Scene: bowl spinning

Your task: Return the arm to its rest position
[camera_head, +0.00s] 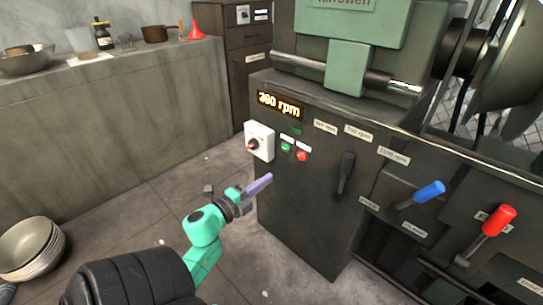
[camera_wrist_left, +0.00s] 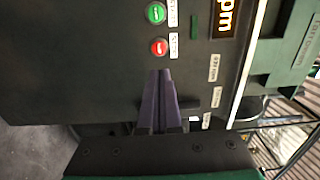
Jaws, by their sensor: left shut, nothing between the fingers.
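My left arm comes in from the lower left of the head view, with teal and black links. Its gripper (camera_head: 260,184) has purple fingers that are shut with nothing between them. It is in front of the dark machine cabinet (camera_head: 310,215), below the red and green buttons. In the left wrist view the shut purple fingers (camera_wrist_left: 160,100) point up toward the red button (camera_wrist_left: 159,46), with the green button (camera_wrist_left: 155,13) above it. I cannot tell from the frames how far the fingertips are from the panel. My right gripper is not in view.
The cabinet carries a display (camera_head: 280,106) reading about 280 rpm, a white switch box (camera_head: 259,141), a black lever (camera_head: 346,172), a blue-handled lever (camera_head: 429,191) and a red-handled lever (camera_head: 497,220). Stacked bowls (camera_head: 32,249) are at lower left. Floor between is clear.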

